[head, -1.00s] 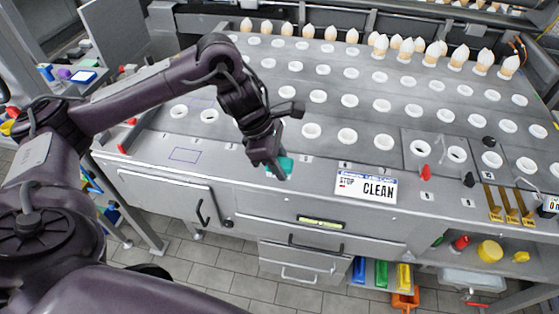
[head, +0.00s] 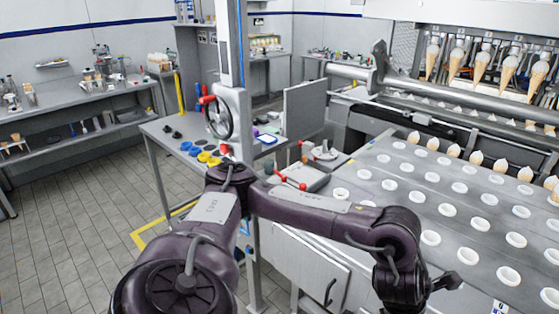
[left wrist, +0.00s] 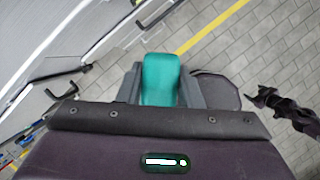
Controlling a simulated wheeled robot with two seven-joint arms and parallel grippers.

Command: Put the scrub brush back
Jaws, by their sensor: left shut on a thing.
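The scrub brush is most likely the teal block (left wrist: 160,78) in the left wrist view. Only its rounded teal body shows, and any bristles are hidden. My left gripper (left wrist: 160,95) is shut on it, with one grey finger on each side. In the head view my left gripper (head: 445,283) is at the lower right, in front of the conveyor, and the brush cannot be seen there. In the left wrist view the tiled floor lies below the held brush. My right gripper is in neither current view.
The conveyor (head: 407,177) with rows of white rings and several cones fills the right. A side table (head: 170,140) with blue and yellow pieces stands beyond my arm, below a handwheel (head: 219,118). Grey benches (head: 75,115) line the left wall. The tiled floor (head: 70,210) is open at left.

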